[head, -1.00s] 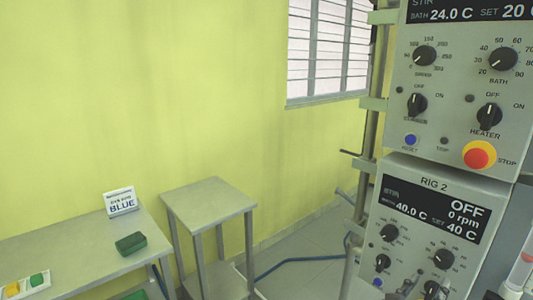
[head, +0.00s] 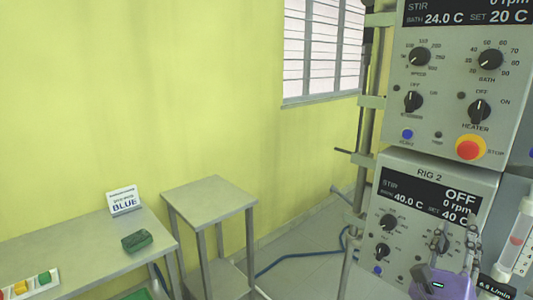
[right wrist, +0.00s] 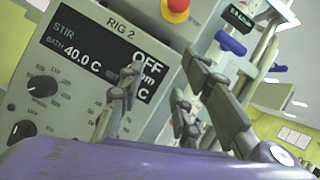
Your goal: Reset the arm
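My right gripper (head: 455,240) is in the lower right of the head view, in front of the RIG 2 control box (head: 484,182). In the right wrist view my right gripper (right wrist: 160,85) has its two grey fingers apart, with nothing held between them. The RIG 2 box (right wrist: 85,22) with its display and knobs lies behind the fingers there. My left gripper is in neither view.
An upper control box (head: 440,75) with a red stop button (head: 469,147) stands above RIG 2. A flow meter tube (head: 517,235) is close on the right. At left are a bench (head: 70,248), a green object (head: 137,240) and a small table (head: 208,195). Floor between is mostly clear.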

